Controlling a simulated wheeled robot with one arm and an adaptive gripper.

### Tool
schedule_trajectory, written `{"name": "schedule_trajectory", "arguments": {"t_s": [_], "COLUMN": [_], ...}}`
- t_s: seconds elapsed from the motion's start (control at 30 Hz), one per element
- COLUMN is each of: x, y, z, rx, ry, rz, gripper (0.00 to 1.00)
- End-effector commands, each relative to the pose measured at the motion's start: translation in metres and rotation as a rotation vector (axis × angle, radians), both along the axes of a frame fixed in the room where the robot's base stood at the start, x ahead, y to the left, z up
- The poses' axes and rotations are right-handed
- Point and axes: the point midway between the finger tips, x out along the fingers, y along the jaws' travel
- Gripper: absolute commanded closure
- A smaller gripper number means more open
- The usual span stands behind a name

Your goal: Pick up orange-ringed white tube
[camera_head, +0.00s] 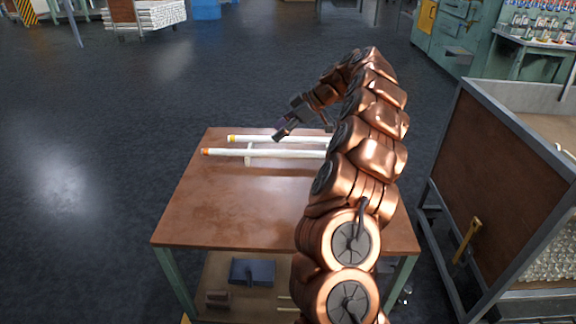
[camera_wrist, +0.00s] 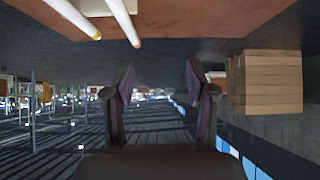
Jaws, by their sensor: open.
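The orange-ringed white tube (camera_head: 270,153) lies across the far part of the brown table (camera_head: 225,205), with its orange end at the left. A second white tube (camera_head: 252,139) with a yellow end lies behind it, roughly parallel. My arm hides the right ends of both. My gripper (camera_head: 281,136) is above the tubes in the head view, and its height is hard to judge. In the wrist view my gripper (camera_wrist: 158,78) is open with nothing between its fingers. The orange-ringed tube (camera_wrist: 122,20) and the yellow-ended tube (camera_wrist: 72,16) show at the top left there, outside the fingers.
A short white piece (camera_head: 249,160) lies crosswise by the tubes. The table's front half is bare. A large metal-framed bin (camera_head: 500,185) stands right of the table. Cardboard boxes (camera_wrist: 268,82) show at the right in the wrist view. The floor on the left is clear.

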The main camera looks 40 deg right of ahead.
Motion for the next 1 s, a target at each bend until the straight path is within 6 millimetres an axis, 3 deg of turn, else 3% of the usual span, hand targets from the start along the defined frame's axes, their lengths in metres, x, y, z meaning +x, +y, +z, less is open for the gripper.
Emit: {"name": "schedule_trajectory", "arguments": {"t_s": [0.03, 0.1, 0.2, 0.33, 0.47, 1.0], "x": [0.001, 0.0, -0.003, -0.006, -0.005, 0.024], "y": [-0.022, -0.047, -0.075, -0.095, -0.099, -0.078], "z": [-0.023, -0.039, -0.055, -0.068, -0.074, -0.11], "rx": [-0.02, -0.049, -0.087, -0.118, -0.127, -0.125], "ry": [-0.024, -0.058, -0.096, -0.122, -0.132, -0.129], "rz": [-0.009, -0.013, -0.017, -0.016, -0.014, -0.013], "gripper": [0.44, 0.44, 0.44, 0.44, 0.44, 0.44]}}
